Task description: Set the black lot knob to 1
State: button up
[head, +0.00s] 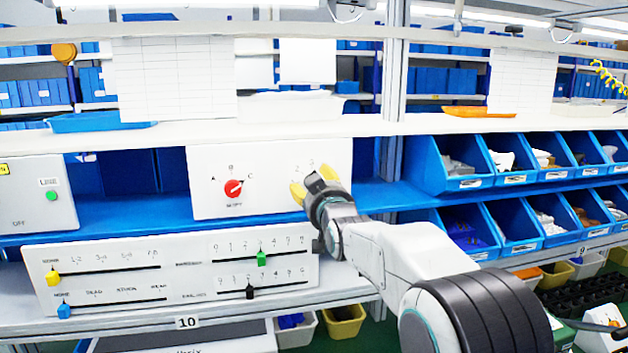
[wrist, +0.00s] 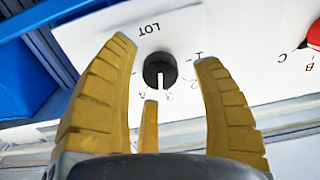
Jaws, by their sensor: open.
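The black lot knob (wrist: 160,70) is on a white panel (head: 215,163) and shows between my gripper's fingertips in the wrist view. That view is turned, with the LOT label above the knob and the numbers below and right of it. Its white mark points down in the picture, near the 3; the exact setting is hard to tell. My gripper (wrist: 163,52) is open, its yellow fingers on either side of the knob. A third narrow finger lies just below the knob; contact cannot be told. In the head view my gripper (head: 313,182) hides the knob.
A red knob (head: 233,189) with letters sits left of my gripper on the same panel. A slider panel (head: 120,262) with coloured handles lies below. A white shelf (head: 250,130) runs above, and blue bins (head: 465,182) stand to the right.

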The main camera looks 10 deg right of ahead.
jog(key=shift+w, duration=0.55)
jog(key=shift+c, duration=0.3)
jog(key=shift+s, duration=0.1)
grip_shut()
jog(key=shift+f, duration=0.1)
jog(key=n+b, duration=1.1)
jog(key=n, duration=0.9)
jog(key=shift+r, duration=0.2)
jog(key=shift+n, duration=0.5)
